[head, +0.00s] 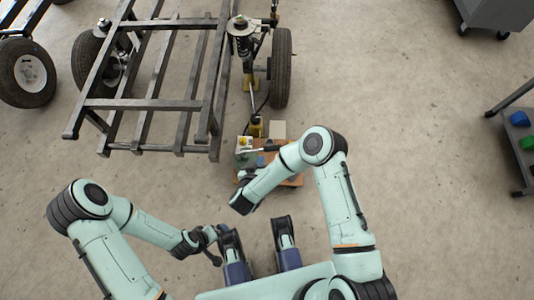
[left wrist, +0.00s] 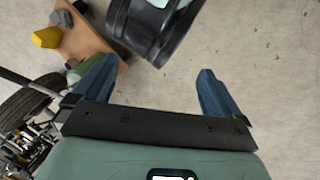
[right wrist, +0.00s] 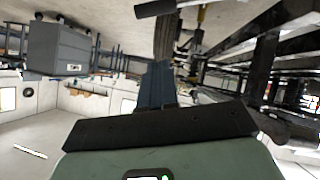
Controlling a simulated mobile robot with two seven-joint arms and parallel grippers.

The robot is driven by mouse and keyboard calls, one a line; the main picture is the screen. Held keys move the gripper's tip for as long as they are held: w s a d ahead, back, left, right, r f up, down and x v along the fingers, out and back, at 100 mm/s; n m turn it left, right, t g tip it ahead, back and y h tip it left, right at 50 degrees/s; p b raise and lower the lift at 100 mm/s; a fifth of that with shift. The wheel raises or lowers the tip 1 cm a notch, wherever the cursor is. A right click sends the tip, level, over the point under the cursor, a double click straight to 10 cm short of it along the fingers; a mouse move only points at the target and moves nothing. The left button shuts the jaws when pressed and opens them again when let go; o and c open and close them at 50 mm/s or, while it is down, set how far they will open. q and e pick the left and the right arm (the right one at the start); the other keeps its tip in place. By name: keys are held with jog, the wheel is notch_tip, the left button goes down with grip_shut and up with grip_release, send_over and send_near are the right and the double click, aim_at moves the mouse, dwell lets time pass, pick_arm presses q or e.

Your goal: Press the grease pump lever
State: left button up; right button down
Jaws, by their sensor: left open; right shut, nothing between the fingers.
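The pump items stand on and beside a low wooden board (head: 291,181) in front of the frame. I cannot tell for sure which part is the lever. My right gripper (head: 246,176) is low beside the unit, partly hidden by my forearm; the right wrist view shows its blue fingers (right wrist: 160,70) shut and empty. A dark cylinder end (right wrist: 155,8) is beyond them. My left gripper (head: 216,244) is open and empty, left of my base; its fingers show apart (left wrist: 152,88).
A steel trailer frame (head: 145,103) with wheels (head: 281,68) and a spring strut (head: 243,45) stands ahead. A grey cabinet (head: 497,14) and cart (head: 519,135) are right. Floor between is clear.

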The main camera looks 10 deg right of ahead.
jog(key=b, duration=0.4)
send_over(269, 150)
jog(key=s+a, duration=0.2)
notch_tip(269, 150, down, 6)
jog(key=shift+w+d+f+b, duration=0.1)
jog(key=shift+d+f+b, duration=0.1)
jog(key=shift+d+f, duration=0.3)
jog(key=shift+d+f+b, duration=0.15)
jog(key=shift+d+f, duration=0.15)
jog(key=shift+f, duration=0.35)
pick_arm(q)
jog(key=w+a+f+y, duration=0.1)
jog(key=w+a+f, duration=0.1)
jog(key=f, duration=0.4)
jog(key=shift+a+f+n, duration=0.25)
jog(key=shift+a+n, duration=0.05)
jog(key=shift+a, duration=0.3)
pick_arm(e)
jog(key=shift+d+f, duration=0.1)
jog(key=shift+f, duration=0.15)
pick_arm(q)
jog(key=shift+w, duration=0.2)
